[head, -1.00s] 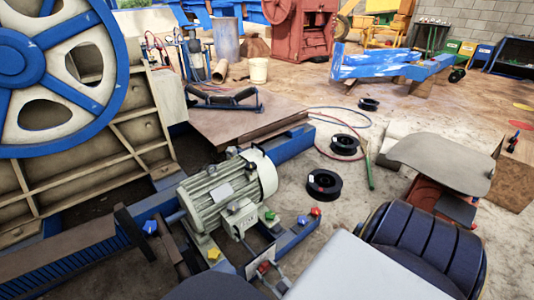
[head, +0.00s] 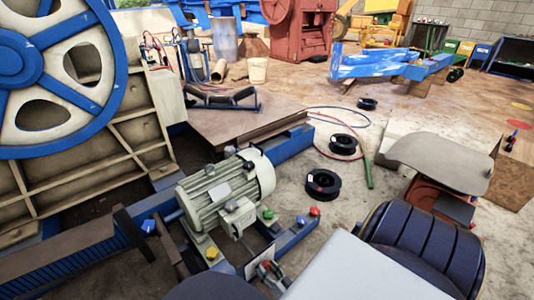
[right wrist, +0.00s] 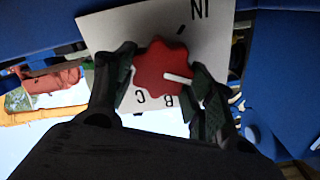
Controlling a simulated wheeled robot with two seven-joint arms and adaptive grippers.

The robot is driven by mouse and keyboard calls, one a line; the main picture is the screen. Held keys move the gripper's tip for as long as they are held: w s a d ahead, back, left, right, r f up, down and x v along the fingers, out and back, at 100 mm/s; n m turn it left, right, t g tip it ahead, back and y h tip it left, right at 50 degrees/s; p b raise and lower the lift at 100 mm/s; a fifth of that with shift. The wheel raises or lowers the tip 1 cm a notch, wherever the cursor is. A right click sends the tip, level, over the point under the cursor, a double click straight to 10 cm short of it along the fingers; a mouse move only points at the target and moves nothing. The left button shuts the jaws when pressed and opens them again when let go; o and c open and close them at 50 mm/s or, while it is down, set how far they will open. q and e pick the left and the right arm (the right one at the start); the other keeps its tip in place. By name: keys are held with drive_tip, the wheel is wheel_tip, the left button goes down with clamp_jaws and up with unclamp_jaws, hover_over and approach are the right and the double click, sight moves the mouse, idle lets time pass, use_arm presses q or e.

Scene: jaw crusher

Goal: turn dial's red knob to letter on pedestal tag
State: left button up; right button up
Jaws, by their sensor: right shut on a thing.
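The red knob (right wrist: 162,67) of the dial shows in the right wrist view, lobed, with a white pointer bar reaching to the right and slightly down. It sits on a white dial plate (right wrist: 112,28) with the letters C and B below the knob and an N-like mark above; other letters are hidden by my fingers. My right gripper (right wrist: 160,80) has one finger on each side of the knob and is shut on it. In the head view my right gripper (head: 271,272) is small at the bottom, near the motor. I cannot make out the pedestal tag. My left gripper is not in view.
A grey-green motor (head: 225,190) stands on a blue frame (head: 292,236) beside the gripper, with small coloured knobs around it. A big blue flywheel (head: 40,70) is at left. Black spools (head: 323,184) lie on the floor.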

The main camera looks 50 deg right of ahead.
drive_tip(key=shift+d+f+m, duration=0.1)
drive_tip(key=shift+d+m, duration=0.05)
drive_tip(key=shift+m, duration=2.15)
drive_tip(key=o, duration=1)
drive_tip(key=shift+s+a, duration=0.25)
drive_tip(key=shift+s, duration=1.75)
drive_tip(key=shift+s+a, duration=0.2)
drive_tip(key=shift+s, duration=1.8)
drive_tip(key=shift+s+a, duration=0.25)
drive_tip(key=shift+s, duration=1.75)
drive_tip(key=shift+s, duration=0.1)
